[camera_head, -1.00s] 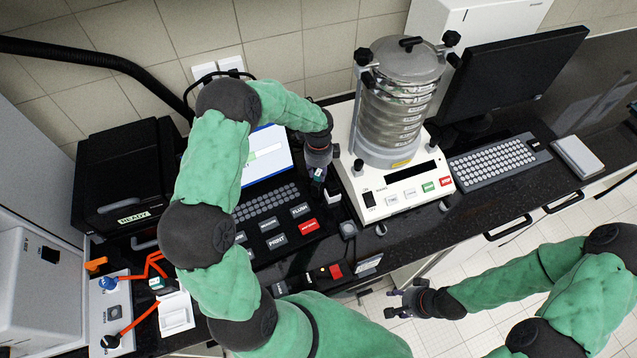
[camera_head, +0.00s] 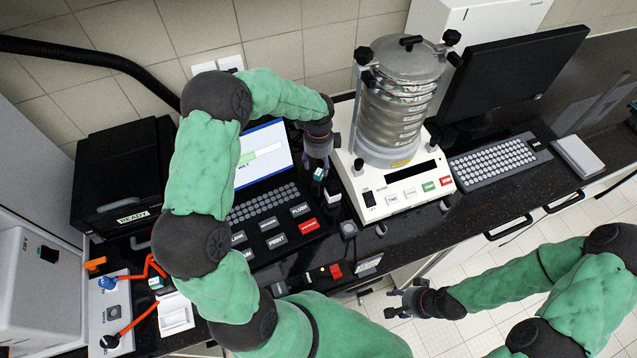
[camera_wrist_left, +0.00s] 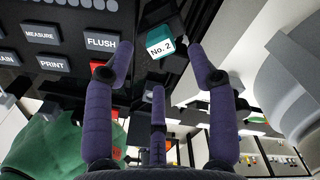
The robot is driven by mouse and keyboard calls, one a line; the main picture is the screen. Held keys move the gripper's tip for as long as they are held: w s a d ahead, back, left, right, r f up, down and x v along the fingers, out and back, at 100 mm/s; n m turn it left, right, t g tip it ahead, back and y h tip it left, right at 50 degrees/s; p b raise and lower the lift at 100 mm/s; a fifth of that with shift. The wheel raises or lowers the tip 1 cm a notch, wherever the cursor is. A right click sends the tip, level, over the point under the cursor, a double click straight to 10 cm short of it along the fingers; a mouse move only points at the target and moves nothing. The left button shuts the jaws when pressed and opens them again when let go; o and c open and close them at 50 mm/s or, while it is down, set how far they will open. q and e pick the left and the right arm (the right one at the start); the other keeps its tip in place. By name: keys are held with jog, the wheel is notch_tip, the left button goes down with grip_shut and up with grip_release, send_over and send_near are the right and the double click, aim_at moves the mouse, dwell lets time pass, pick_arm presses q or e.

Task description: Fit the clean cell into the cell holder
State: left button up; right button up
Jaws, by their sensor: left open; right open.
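A small dark cell with a teal and white top marked "No. 2" (camera_wrist_left: 160,44) shows in the left wrist view, ahead of my left gripper (camera_wrist_left: 158,66). The three purple fingers are spread, with no visible contact with it. In the head view this cell (camera_head: 319,174) is just below my left gripper (camera_head: 319,160), between the black console and the sieve shaker. Another teal-topped piece (camera_head: 157,283) is at the lower left by the orange tubes. I cannot tell which is the clean cell or holder. My right gripper (camera_head: 407,303) is open and empty over the floor.
The sieve shaker (camera_head: 398,120) stands right of my left gripper. The black console (camera_head: 275,225) with keys and a screen is to its left. A small white block (camera_head: 333,196) lies near the cell. A keyboard (camera_head: 495,160) and monitor (camera_head: 520,78) are further right.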

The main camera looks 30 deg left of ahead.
aim_at(319, 172)
pick_arm(q)
jog(key=r, duration=0.1)
jog(key=r+b, duration=0.1)
jog(key=r, duration=0.1)
jog(key=r+b, duration=0.1)
jog(key=shift+w+a+r, duration=0.1)
jog(key=shift+w+r, duration=0.15)
jog(key=shift+r, duration=0.1)
jog(key=shift+f+b, duration=0.25)
jog(key=shift+b, duration=0.1)
notch_tip(319, 172, down, 10)
jog(key=shift+s, duration=0.15)
grip_shut()
dwell(0.3)
